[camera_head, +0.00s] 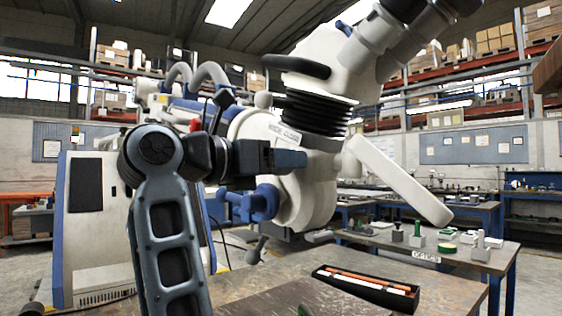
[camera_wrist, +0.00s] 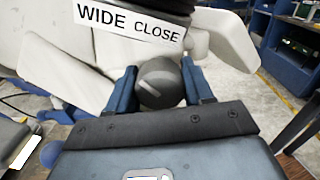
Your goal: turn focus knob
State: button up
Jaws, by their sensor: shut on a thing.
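The microscope head (camera_head: 310,95) is a large white body with a black ribbed collar. In the wrist view, a round dark grey focus knob (camera_wrist: 161,83) with a pale pointer line sits under a "WIDE CLOSE" label (camera_wrist: 130,24). My gripper (camera_wrist: 160,88) has a blue finger on each side of the knob and is shut on it. In the head view, my gripper (camera_head: 290,158) reaches the side of the microscope head, and the knob cannot be made out there. The pointer line is tilted, running from upper left to lower right.
A white arm-like part (camera_head: 395,180) juts to the lower right of the microscope head. A bench (camera_head: 300,285) below holds a black tray (camera_head: 365,289) with orange and white rods. Another table (camera_head: 470,265) with small parts stands at the right.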

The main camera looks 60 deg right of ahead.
jog(key=shift+c, duration=1.2)
jog(key=shift+f+b, duration=0.1)
jog(key=shift+b, duration=0.3)
jog(key=m+b, duration=0.2)
jog(key=b, duration=0.1)
jog(key=shift+f+m, duration=0.2)
jog(key=shift+m, duration=0.2)
jog(key=m+b, duration=0.2)
jog(key=b, duration=0.1)
jog(key=shift+r+m, duration=0.1)
jog(key=shift+m, duration=0.2)
jog(key=shift+r+m+b, duration=0.1)
jog(key=shift+m+b, duration=0.7)
jog(key=shift+r, duration=0.1)
jog(key=o, duration=1)
